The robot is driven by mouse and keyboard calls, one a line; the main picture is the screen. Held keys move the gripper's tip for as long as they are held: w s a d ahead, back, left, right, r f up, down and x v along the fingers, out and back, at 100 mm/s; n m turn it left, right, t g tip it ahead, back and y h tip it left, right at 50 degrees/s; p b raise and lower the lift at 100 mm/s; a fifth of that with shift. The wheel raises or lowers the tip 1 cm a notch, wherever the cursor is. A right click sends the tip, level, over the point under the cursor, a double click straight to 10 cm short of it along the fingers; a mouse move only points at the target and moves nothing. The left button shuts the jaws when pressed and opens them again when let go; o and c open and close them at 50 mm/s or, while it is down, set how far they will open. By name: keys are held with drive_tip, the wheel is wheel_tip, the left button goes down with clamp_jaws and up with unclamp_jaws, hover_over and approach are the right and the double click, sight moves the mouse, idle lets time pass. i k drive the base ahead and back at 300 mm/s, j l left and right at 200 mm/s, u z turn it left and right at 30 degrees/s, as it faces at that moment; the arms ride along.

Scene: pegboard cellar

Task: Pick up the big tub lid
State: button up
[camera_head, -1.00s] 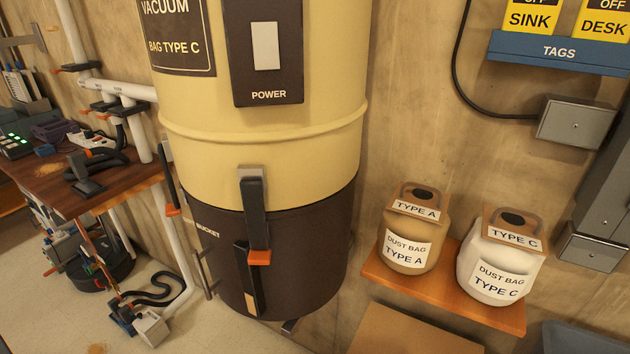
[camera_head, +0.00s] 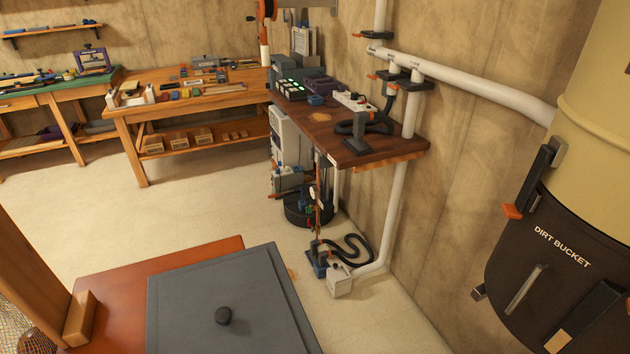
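My gripper is not in view.
The cream vacuum drum (camera_head: 600,100) with its dark dirt bucket (camera_head: 550,265) stands at the right. A wooden post (camera_head: 30,265) rises at the left. A wall bench (camera_head: 350,145) and a workbench (camera_head: 190,100) stand behind. Pale floor (camera_head: 140,205) between is clear.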

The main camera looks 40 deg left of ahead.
sight(247, 301)
drive_tip(key=u, duration=1.75)
drive_tip(key=z, duration=3.6)
drive_tip(key=k+l, duration=0.1)
drive_tip(key=k+l+u, duration=0.15)
drive_tip(key=u, duration=0.2)
drive_tip(key=k+u, duration=0.4)
drive_tip(key=i+u, duration=0.1)
drive_tip(key=u, duration=2.4)
